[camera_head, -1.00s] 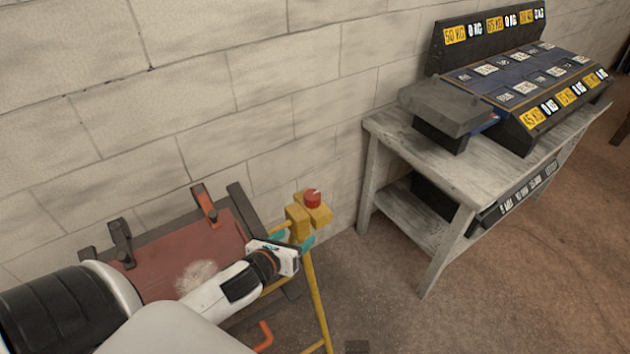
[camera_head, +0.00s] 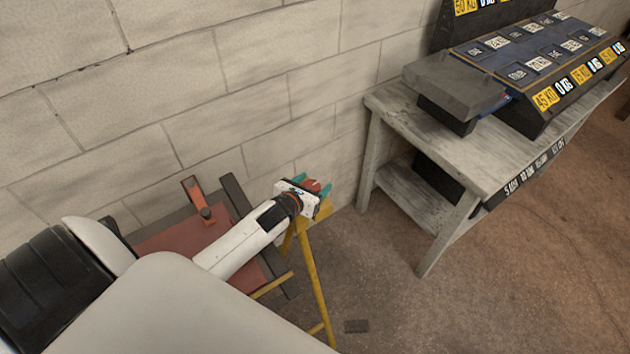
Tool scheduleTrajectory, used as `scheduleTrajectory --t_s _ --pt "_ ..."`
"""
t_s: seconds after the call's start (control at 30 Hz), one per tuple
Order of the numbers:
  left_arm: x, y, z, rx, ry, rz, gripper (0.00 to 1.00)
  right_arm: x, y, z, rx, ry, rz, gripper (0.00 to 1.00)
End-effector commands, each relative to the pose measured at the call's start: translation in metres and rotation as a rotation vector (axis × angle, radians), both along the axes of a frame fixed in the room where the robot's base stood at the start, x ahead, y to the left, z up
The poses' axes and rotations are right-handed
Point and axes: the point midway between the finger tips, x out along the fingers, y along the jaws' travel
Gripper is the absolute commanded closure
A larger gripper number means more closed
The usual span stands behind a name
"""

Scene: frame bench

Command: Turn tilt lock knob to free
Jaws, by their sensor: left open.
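The red knob (camera_head: 314,184) sits at the top of a yellow stand (camera_head: 308,262) against the block wall. I take it for the tilt lock knob; no label on it is readable. My left gripper (camera_head: 312,182) is open at the knob, with one teal fingertip on either side of it. Whether the fingertips touch the knob I cannot tell. The gripper's body hides part of the knob and of the yellow block under it. My right gripper is not in view.
A reddish panel with a dark frame (camera_head: 237,194) and an orange clamp (camera_head: 196,196) lies beneath my left arm. A grey table (camera_head: 395,110) carrying a grey block and a labelled dark rack stands to the right. The floor between stand and table is mostly clear.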

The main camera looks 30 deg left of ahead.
Motion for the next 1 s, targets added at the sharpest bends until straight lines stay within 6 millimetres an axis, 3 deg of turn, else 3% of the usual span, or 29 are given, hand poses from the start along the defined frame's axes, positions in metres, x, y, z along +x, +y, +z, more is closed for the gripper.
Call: scheduleTrajectory --t_s 0.13,0.43,0.47,0.73,1.0 --pt "0.011 0.0 -0.004 -0.002 -0.001 0.0 0.36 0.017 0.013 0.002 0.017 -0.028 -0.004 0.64" --pt "0.013 0.0 -0.005 -0.001 0.0 -0.001 0.36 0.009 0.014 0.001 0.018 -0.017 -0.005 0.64" --pt "0.013 0.0 -0.005 -0.001 0.0 -0.001 0.38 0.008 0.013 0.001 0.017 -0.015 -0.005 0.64" --pt "0.013 0.0 -0.005 -0.001 0.0 -0.001 0.81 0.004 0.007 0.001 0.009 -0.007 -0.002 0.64" --pt "0.013 0.0 -0.005 -0.003 -0.001 0.025 0.81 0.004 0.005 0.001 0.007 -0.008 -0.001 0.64"
